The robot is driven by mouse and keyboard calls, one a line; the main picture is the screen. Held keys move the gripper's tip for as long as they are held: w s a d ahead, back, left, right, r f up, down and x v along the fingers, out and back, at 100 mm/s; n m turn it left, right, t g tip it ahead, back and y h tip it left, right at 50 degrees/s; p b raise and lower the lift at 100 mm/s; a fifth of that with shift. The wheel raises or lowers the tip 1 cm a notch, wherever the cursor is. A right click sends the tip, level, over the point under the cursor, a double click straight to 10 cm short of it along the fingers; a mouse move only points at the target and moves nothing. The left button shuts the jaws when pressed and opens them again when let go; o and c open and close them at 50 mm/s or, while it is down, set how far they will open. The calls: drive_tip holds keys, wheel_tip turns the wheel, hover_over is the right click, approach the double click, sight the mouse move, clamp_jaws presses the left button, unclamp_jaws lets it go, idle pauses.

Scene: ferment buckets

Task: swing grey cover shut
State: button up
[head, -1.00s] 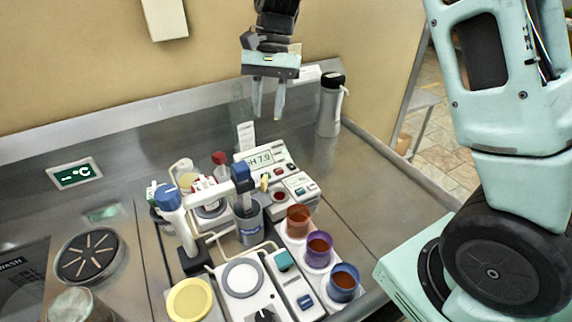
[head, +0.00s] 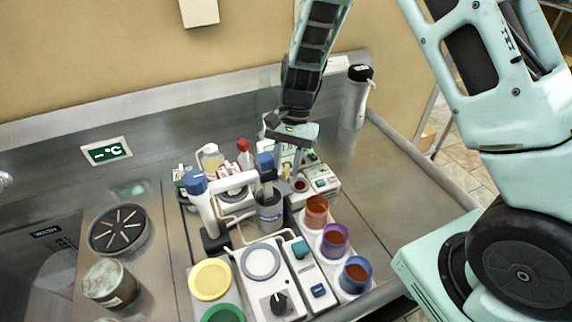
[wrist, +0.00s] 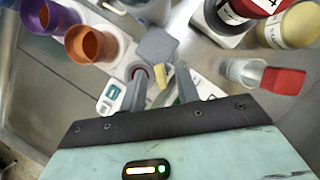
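My gripper (head: 291,160) reaches down over the small white instruments at the back of the bench in the head view. In the wrist view its two fingers (wrist: 161,84) stand apart, with nothing clearly held between them. A grey square piece (wrist: 157,45), which looks like the grey cover, is just beyond the fingertips. A small yellow tab (wrist: 160,74) shows between the tips, and a ring-shaped opening with red inside (wrist: 137,72) lies by the left finger. The cover's hinge and exact angle cannot be made out, and contact with the fingers is unclear.
Orange (head: 316,211), purple (head: 334,240) and blue (head: 356,273) cups stand at the right. A blue-topped stirrer (head: 265,167) and grey beaker (head: 269,215) are close in front. A red-capped bottle (wrist: 284,80) stands nearby. A flask (head: 355,98) stands behind right; bench right of it is clear.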

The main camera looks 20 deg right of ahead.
drive_tip(key=shift+s+a+f, duration=0.2)
drive_tip(key=shift+f, duration=0.4)
clamp_jaws()
